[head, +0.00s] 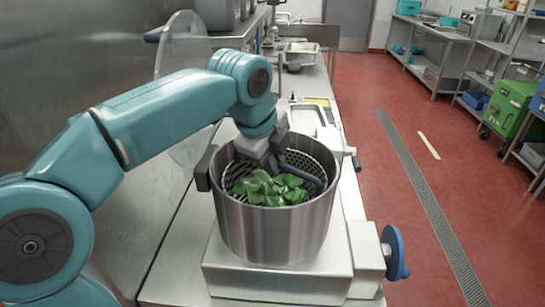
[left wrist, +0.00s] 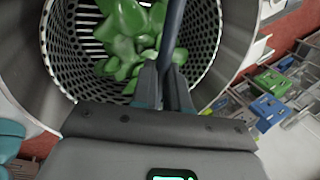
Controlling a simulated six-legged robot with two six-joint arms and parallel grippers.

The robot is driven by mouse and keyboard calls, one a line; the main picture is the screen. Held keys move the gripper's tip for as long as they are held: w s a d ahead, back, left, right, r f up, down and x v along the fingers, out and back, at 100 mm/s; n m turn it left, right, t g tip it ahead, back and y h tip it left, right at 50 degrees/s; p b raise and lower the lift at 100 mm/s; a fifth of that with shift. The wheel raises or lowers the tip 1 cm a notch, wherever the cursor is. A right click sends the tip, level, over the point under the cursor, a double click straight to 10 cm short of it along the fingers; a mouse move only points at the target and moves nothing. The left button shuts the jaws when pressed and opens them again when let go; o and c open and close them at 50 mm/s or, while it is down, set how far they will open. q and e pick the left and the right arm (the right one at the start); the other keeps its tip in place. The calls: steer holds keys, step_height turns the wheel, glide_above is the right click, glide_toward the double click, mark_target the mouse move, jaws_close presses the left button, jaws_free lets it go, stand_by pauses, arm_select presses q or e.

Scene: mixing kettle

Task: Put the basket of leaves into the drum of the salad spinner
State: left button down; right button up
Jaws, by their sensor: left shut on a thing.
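The steel drum (head: 275,235) of the salad spinner stands upright on its pale base (head: 270,285). The perforated basket (head: 311,163) is inside the drum, with its upper edge around or below the drum's rim. I cannot tell whether it touches the bottom. Green leaves (head: 268,188) lie in the basket; they also show in the left wrist view (left wrist: 130,35). My left gripper (head: 276,158) reaches into the drum's mouth and is shut on the basket's dark handle (head: 305,174). In the left wrist view the handle (left wrist: 175,30) runs between its fingers (left wrist: 165,85). My right gripper is not seen.
A clear round lid (head: 183,50) stands raised behind the drum, beside my left arm. A blue crank wheel (head: 394,252) sticks out at the base's right. A steel wall bounds the left. Trays (head: 307,118) lie on the counter behind; red floor is open at right.

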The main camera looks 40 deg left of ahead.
arm_select(q)
steer(key=shift+f, duration=0.25)
stand_by(0.4)
steer(key=c, duration=0.6)
jaws_free()
steer(key=p+v, duration=0.5)
steer(key=v, duration=0.2)
stand_by(0.4)
